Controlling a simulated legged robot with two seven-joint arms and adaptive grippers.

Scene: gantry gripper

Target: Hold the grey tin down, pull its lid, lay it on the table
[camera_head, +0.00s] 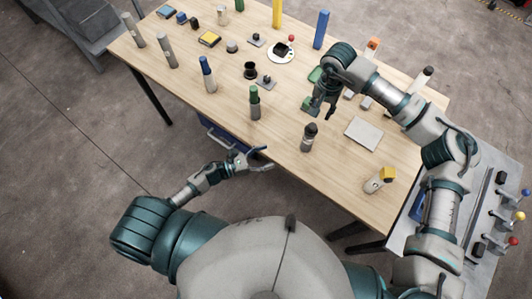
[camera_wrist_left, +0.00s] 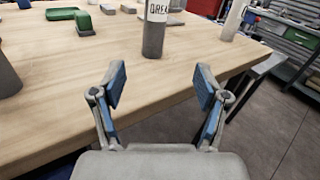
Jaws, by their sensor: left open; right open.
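The likely grey tin (camera_head: 307,144) stands upright on the table near its front edge, with a dark top. In the left wrist view it shows as a grey cylinder with a white lettered label (camera_wrist_left: 154,38), its top cut off by the frame. My left gripper (camera_head: 267,160) is open and empty at the table's front edge, to the left of the tin and apart from it; its two blue-padded fingers show in the wrist view (camera_wrist_left: 160,82). My right gripper (camera_head: 323,108) is open over the table, behind the tin, close to a green block (camera_head: 308,104).
A flat grey plate (camera_head: 363,133) lies behind right. Several cylinders and blocks fill the far left. Bare wood (camera_head: 270,140) lies between the left gripper and tin.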

